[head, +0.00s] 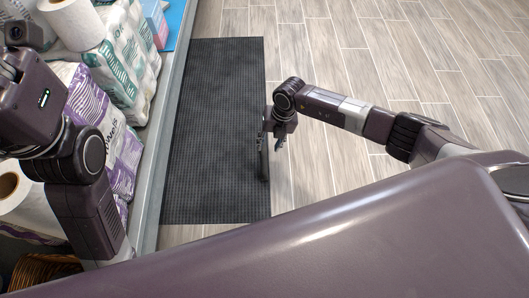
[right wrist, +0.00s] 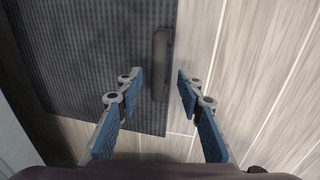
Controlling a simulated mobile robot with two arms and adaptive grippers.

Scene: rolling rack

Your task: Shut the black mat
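The black mat (head: 215,120) is a dark, ribbed, flat panel. It lies along the right side of the shelf rack in the head view, and its corner fills the upper left of the right wrist view (right wrist: 90,60). A dark upright bar like a handle (right wrist: 160,62) stands at the mat's right edge. It also shows in the head view (head: 264,160). My right gripper (head: 271,143) is open at that edge. In the right wrist view its blue fingers (right wrist: 160,84) are spread to either side of the bar, with gaps. My left gripper does not show; only my left arm does.
The rack at left holds packs of toilet rolls (head: 117,60), a purple-and-white towel pack (head: 105,115), loose rolls (head: 75,22) and a wicker basket (head: 40,270). Its grey metal edge (head: 165,130) runs beside the mat. The wood-look floor (head: 345,60) at right is clear.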

